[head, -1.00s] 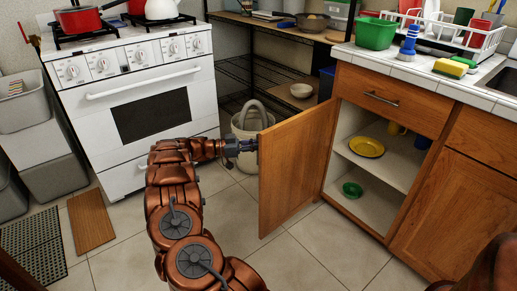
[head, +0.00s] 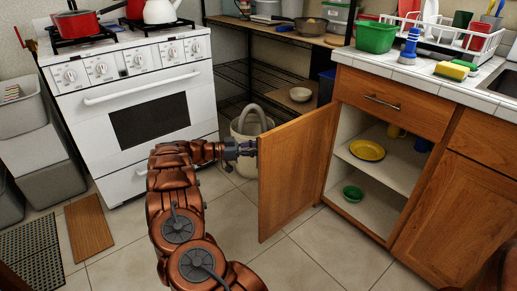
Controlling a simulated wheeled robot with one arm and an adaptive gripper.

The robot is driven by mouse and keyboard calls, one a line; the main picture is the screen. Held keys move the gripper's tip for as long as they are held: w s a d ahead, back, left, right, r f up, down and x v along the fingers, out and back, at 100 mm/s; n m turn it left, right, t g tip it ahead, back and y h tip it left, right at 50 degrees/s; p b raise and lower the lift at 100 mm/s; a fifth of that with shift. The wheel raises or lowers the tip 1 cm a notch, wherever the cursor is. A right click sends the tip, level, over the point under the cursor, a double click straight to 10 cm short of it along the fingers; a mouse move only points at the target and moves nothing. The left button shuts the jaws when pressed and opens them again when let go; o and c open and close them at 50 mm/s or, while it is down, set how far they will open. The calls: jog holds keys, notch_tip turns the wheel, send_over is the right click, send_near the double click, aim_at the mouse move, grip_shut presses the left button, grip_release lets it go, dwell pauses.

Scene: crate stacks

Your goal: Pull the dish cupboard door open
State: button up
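The wooden dish cupboard door (head: 292,172) stands swung wide open, hinged on the cupboard's left side. Inside the cupboard (head: 378,180), a yellow plate (head: 367,150) and a yellow mug (head: 396,131) are on the upper shelf, with a blue item (head: 423,143) beside them. A green bowl (head: 352,193) is on the bottom. My gripper (head: 246,149) is at the door's outer free edge, near its upper part. The fingertips are small and partly hidden by the door, so I cannot tell if they grip anything.
A white stove (head: 140,100) stands at the left, with a beige bucket (head: 249,135) behind my gripper. A wire rack (head: 265,75) is at the back. Dishes fill a white drying rack (head: 440,38) on the counter. Tiled floor (head: 330,250) is clear before the cupboard.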

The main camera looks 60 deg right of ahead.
jog(key=v, duration=1.2)
dwell(0.6)
